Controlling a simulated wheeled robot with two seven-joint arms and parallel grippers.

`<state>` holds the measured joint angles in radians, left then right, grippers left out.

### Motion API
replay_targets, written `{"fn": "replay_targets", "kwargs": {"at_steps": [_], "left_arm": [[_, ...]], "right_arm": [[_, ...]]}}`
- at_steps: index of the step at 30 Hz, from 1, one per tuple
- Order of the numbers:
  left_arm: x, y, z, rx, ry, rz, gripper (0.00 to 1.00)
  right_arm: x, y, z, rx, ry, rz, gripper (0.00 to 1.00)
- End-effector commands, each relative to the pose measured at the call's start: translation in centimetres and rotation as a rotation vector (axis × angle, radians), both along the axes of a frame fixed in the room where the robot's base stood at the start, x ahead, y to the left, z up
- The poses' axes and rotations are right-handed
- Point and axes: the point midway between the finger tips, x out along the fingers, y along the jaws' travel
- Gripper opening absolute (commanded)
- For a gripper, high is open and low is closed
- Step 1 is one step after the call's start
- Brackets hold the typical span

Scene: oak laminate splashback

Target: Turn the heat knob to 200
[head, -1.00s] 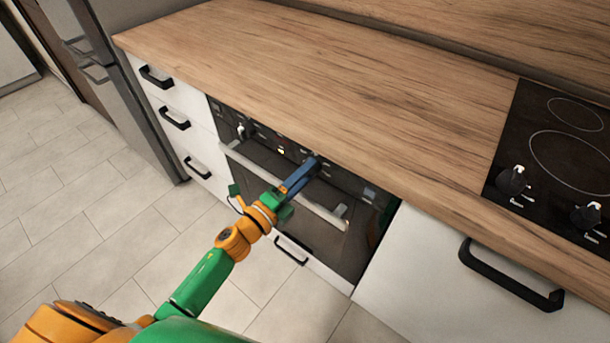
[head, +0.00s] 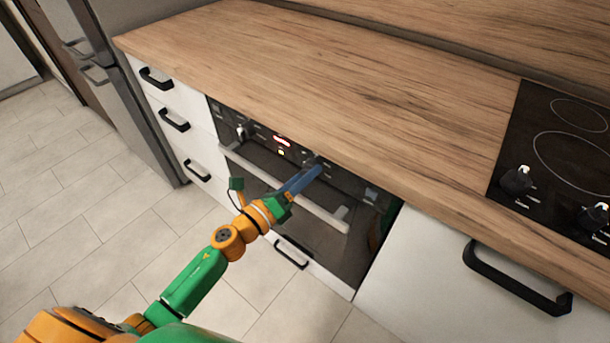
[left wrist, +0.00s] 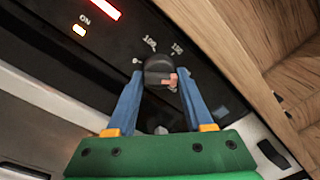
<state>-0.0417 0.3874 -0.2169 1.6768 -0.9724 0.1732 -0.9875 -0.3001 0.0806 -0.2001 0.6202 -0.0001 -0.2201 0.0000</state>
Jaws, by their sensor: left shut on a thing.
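The heat knob (left wrist: 157,66) is a dark round knob on the black oven panel, with a pale reddish mark on its right side in the left wrist view. My left gripper (left wrist: 160,76) has its two blue fingers on either side of the knob and is shut on it. In the head view the left gripper (head: 316,164) reaches the oven front, and its fingers hide the knob. White scale numbers (left wrist: 150,43) stand just above the knob; they are small and blurred, and the right finger may cover others. My right gripper is not in view.
The oven handle (head: 300,200) runs below my left gripper. The wooden worktop (head: 330,70) overhangs above. Another oven knob (head: 241,131) is at the left, and a hob (head: 555,150) at the right.

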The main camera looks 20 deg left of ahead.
Motion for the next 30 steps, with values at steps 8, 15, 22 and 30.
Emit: {"fn": "replay_targets", "kwargs": {"at_steps": [8,15,22,30], "left_arm": [[0.0,0.0,-0.1,0.010,-0.001,-0.001,0.00],[0.0,0.0,-0.1,0.009,-0.002,-0.001,0.63],[0.0,0.0,0.0,0.009,-0.003,-0.001,0.80],[-1.5,0.7,-0.3,0.009,-0.001,0.000,0.80]], "right_arm": [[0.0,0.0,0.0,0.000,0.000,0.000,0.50],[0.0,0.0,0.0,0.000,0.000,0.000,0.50],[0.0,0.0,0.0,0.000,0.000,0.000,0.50],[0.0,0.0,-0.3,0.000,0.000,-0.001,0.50]]}}
